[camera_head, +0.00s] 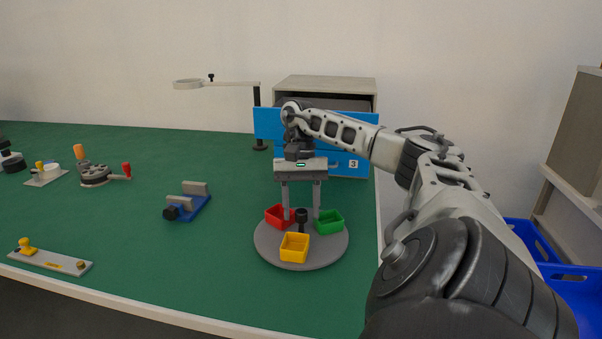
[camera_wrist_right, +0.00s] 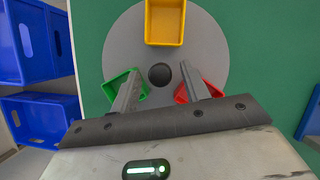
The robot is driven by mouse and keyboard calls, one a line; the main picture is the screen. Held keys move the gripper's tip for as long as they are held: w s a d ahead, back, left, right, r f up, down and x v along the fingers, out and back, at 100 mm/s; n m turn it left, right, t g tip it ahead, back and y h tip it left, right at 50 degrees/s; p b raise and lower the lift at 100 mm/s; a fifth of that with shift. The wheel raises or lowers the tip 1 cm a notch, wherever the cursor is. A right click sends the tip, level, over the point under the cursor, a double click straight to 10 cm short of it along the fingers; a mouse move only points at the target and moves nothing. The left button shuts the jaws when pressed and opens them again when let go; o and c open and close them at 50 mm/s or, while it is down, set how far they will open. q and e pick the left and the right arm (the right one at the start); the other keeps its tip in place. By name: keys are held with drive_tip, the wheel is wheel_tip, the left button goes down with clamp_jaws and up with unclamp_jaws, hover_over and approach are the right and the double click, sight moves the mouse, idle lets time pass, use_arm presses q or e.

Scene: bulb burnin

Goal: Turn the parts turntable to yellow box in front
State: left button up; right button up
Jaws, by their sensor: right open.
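The grey round parts turntable (camera_head: 268,246) lies on the green table near its front edge. The yellow box (camera_head: 294,247) is at its front, the red box (camera_head: 274,214) at back left and the green box (camera_head: 329,222) at back right. A dark knob (camera_head: 301,214) stands at the centre. My right gripper (camera_head: 301,214) is open above the turntable, fingers pointing down, one on either side of the knob. In the right wrist view the fingers (camera_wrist_right: 167,85) are apart, with the knob (camera_wrist_right: 159,75) beyond them and the yellow box (camera_wrist_right: 165,22) at the top. My left gripper is not in view.
A blue drawer cabinet (camera_head: 350,164) stands behind the turntable. A blue vise (camera_head: 188,205), a crank device (camera_head: 95,174) and a grey plate with a yellow knob (camera_head: 50,259) are to the left. Blue crates (camera_head: 570,280) stand at the right, off the table.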

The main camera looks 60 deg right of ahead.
use_arm(q)
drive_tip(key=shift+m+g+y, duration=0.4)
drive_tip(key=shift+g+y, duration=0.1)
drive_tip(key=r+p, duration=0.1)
drive_tip(key=p, duration=0.3)
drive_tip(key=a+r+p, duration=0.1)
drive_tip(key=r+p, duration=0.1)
drive_tip(key=p, duration=0.2)
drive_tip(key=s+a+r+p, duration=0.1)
drive_tip(key=p, duration=0.3)
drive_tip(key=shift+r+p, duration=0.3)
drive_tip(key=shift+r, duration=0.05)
use_arm(e)
drive_tip(key=v, duration=1.5)
drive_tip(key=shift+r, duration=0.35)
drive_tip(key=shift+d, duration=0.15)
